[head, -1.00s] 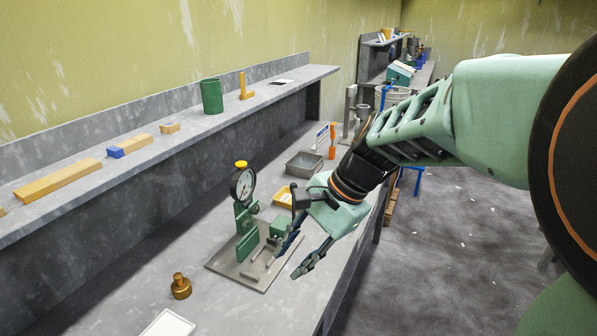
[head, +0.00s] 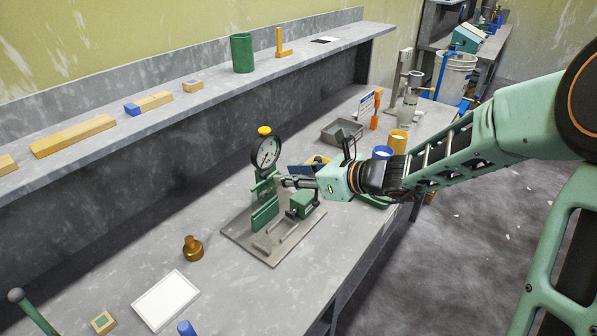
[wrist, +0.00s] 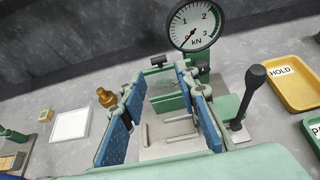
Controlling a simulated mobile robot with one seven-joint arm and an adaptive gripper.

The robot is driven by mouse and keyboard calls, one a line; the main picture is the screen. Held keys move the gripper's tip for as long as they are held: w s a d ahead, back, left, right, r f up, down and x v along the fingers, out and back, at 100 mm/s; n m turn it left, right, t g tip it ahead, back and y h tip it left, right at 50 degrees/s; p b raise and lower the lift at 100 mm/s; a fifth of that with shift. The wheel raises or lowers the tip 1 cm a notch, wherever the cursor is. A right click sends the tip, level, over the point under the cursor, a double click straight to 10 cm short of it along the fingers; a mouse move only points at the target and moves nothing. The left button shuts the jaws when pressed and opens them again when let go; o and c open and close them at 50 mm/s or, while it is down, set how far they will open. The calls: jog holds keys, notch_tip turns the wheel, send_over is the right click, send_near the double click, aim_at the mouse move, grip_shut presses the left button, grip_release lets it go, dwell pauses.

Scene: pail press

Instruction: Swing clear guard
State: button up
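The small press has a green post with a round kN dial gauge (head: 265,152) and a grey base plate (head: 270,250). The dial (wrist: 194,26) is near the top of the wrist view. I cannot clearly make out a clear guard; a faint pale area with a small dark bar (wrist: 158,63) shows between my fingers. My gripper (head: 286,181) is beside the post, just below the dial, and reaches in from the right. In the wrist view its blue-padded fingers (wrist: 158,82) are apart, with nothing visibly clamped. Contact with the press cannot be told.
A black-knobbed lever (wrist: 248,92) stands close right of my fingers. A yellow HOLD tray (wrist: 294,82) is further right. A brass weight (head: 193,248) and a white card (head: 166,300) lie left of the press. A grey tray (head: 342,132) is behind.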

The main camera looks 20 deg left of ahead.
aim_at(266, 174)
jog(key=b+x, duration=0.2)
jog(key=x, duration=0.5)
jog(key=shift+s+a+f, duration=0.15)
jog(key=shift+f, duration=0.05)
jog(key=shift+a, duration=0.25)
jog(key=shift+c, duration=0.3)
jog(key=c, duration=0.6)
jog(key=shift+s+d+f+b, duration=0.15)
jog(key=shift+s+d+b, duration=0.1)
jog(key=shift+d, duration=0.35)
jog(key=shift+s+d+f+b, duration=0.1)
jog(key=shift+d+f+b, duration=0.1)
jog(key=shift+d, duration=0.35)
jog(key=shift+s+d+f+b, duration=0.1)
jog(key=shift+s+d+b, duration=0.15)
jog(key=shift+d, duration=0.35)
jog(key=shift+s+d+f+b, duration=0.3)
jog(key=shift+d+f+b, duration=0.15)
jog(key=shift+d, duration=0.25)
jog(key=shift+s+d+f+b, duration=0.3)
jog(key=shift+d+f, duration=0.2)
jog(key=shift+d, duration=0.25)
